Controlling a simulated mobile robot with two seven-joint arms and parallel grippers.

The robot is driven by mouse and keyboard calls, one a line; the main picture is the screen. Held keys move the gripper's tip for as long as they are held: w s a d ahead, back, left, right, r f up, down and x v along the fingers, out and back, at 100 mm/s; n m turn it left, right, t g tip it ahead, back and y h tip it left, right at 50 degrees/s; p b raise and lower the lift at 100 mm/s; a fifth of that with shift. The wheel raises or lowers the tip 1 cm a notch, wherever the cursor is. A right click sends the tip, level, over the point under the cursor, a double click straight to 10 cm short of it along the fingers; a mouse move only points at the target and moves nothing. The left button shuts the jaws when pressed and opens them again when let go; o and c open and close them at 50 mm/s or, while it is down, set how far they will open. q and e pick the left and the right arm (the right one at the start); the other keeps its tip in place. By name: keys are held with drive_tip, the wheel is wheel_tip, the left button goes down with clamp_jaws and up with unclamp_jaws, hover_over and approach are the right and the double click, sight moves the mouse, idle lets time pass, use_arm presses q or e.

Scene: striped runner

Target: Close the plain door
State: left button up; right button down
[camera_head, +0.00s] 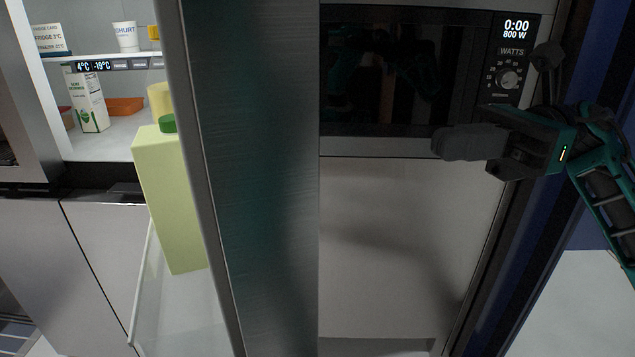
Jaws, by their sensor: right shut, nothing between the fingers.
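The plain door (258,180) is a brushed steel fridge door that stands open toward me, seen nearly edge-on in the middle of the head view. Its inner side faces left and carries a clear door bin (160,290) with a pale green carton (170,200) with a green cap. My right gripper (447,143) is to the right of the door, apart from it in the picture, in front of the microwave. Its fingers are together, point left and hold nothing. My left gripper is not in view.
The open fridge interior at the left has a shelf with a yoghurt cup (126,37), a white carton (88,100) and an orange tray (125,106). A built-in microwave (400,75) with a lit display is behind my right gripper. A plain grey panel (400,240) is below it.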

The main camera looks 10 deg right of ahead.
drive_tip(key=s+a+p, duration=0.1)
drive_tip(key=a+p, duration=0.1)
drive_tip(key=a, duration=1.1)
drive_tip(key=shift+s+a+p, duration=0.25)
drive_tip(key=shift+a+p, duration=0.05)
drive_tip(key=shift+a, duration=0.1)
drive_tip(key=shift+a, duration=0.15)
